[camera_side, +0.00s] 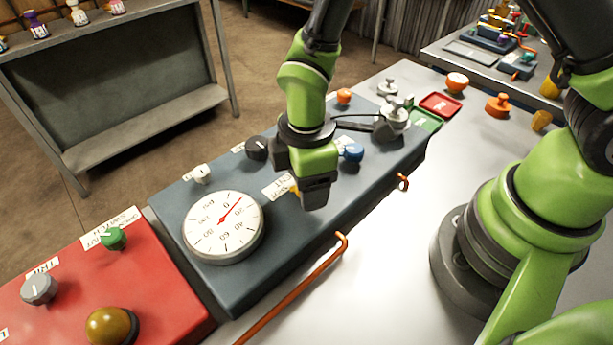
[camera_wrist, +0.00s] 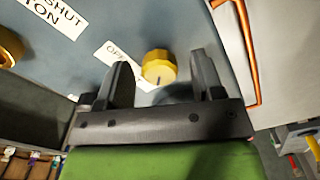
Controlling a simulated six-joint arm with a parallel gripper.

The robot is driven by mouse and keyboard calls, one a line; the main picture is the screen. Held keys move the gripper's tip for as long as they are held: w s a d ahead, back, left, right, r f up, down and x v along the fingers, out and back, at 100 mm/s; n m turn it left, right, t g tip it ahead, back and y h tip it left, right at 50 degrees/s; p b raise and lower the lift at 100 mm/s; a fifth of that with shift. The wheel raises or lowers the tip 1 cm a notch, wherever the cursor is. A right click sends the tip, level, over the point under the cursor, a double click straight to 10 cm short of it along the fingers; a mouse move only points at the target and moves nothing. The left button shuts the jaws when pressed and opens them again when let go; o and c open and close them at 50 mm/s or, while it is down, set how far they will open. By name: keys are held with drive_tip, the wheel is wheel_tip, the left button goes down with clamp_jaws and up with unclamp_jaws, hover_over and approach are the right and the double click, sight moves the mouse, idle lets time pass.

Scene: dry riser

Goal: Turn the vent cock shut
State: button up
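A yellow round knob (camera_wrist: 158,67) with a dark pointer mark on its near side sits on the grey-blue panel in the wrist view. A white label (camera_wrist: 125,66) beside it, partly hidden by a finger, starts with "OP". I take this knob as the vent cock. In the side view, only a sliver of yellow (camera_side: 294,190) shows beside a partly hidden white label (camera_side: 278,187). My gripper (camera_side: 315,198) hangs over the panel there and hides most of the knob. In the wrist view my gripper (camera_wrist: 160,62) is open, with the knob between its fingers; contact cannot be told.
A white dial gauge (camera_side: 223,226) stands left of my gripper. Black (camera_side: 257,148), blue (camera_side: 351,152) and white (camera_side: 202,174) knobs are near it on the panel. An orange pipe (camera_side: 300,289) runs along the front. A red box (camera_side: 120,285) adjoins at left.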

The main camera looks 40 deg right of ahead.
wheel_tip(320, 180, up, 10)
idle(0.6)
drive_tip(key=s+d+r+m+t+y, duration=0.1)
drive_tip(key=s+d+r+m+t, duration=0.2)
drive_tip(key=s+d+r+m, duration=0.2)
drive_tip(key=s+d+r+m+t+y, duration=0.1)
drive_tip(key=s+d+r+m+t, duration=0.3)
drive_tip(key=r+m, duration=0.6)
drive_tip(key=s+d+m, duration=0.1)
drive_tip(key=s+m, duration=0.1)
drive_tip(key=shift+s+d, duration=0.15)
drive_tip(key=shift+s, duration=0.15)
drive_tip(key=shift+w, duration=0.1)
idle(0.9)
